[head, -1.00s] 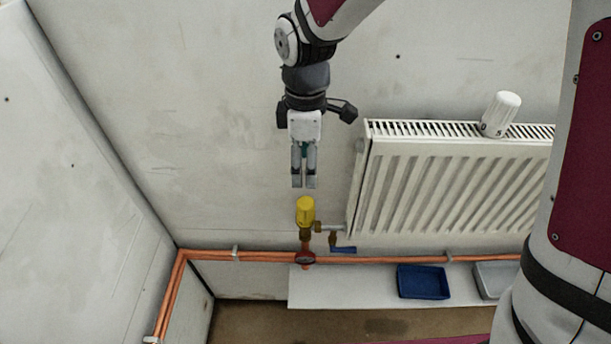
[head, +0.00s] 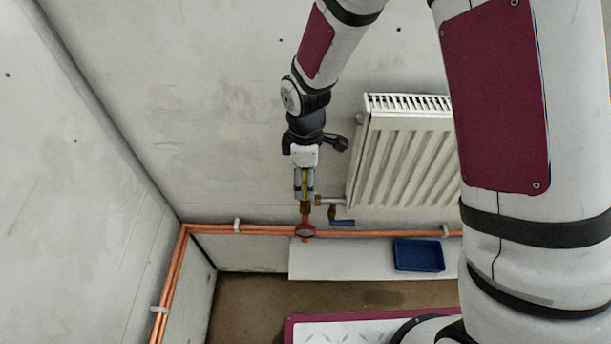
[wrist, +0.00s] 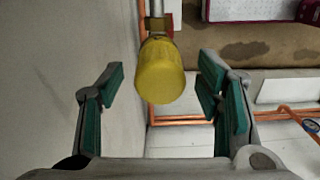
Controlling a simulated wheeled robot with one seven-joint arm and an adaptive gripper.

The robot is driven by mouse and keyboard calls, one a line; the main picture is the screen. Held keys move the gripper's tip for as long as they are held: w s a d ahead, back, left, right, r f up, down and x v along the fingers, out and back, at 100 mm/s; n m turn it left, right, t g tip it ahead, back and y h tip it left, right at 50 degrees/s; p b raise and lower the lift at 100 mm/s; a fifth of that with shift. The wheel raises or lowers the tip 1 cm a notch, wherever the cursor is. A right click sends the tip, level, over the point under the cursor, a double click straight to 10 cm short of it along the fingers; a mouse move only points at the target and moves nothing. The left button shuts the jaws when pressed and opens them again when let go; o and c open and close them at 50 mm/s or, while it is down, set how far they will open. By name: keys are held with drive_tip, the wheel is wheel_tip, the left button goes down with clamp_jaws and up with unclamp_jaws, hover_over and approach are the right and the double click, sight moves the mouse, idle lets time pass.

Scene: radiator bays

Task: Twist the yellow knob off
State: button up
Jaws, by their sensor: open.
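The yellow knob (wrist: 161,72) sits on a brass valve (wrist: 158,24) on the copper pipework beside the radiator. In the wrist view it lies between my gripper's two green-padded fingers, with a clear gap on each side. My gripper (wrist: 157,97) is open and not touching the knob there. In the head view my gripper (head: 304,190) points down over the knob (head: 304,184), and its fingers hide most of the yellow.
The white radiator (head: 405,160) stands just right of the valve. A blue lever (head: 342,222) and copper pipes (head: 265,231) are close by. A blue tray (head: 419,255) rests on a white shelf (head: 340,260) below.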

drive_tip(key=c, duration=1.3)
drive_tip(key=shift+f, duration=0.2)
drive_tip(key=shift+f+n+b, duration=0.1)
drive_tip(key=shift+n+b, duration=0.2)
drive_tip(key=shift+n, duration=0.8)
drive_tip(key=n, duration=0.3)
drive_tip(key=shift+r, duration=0.45)
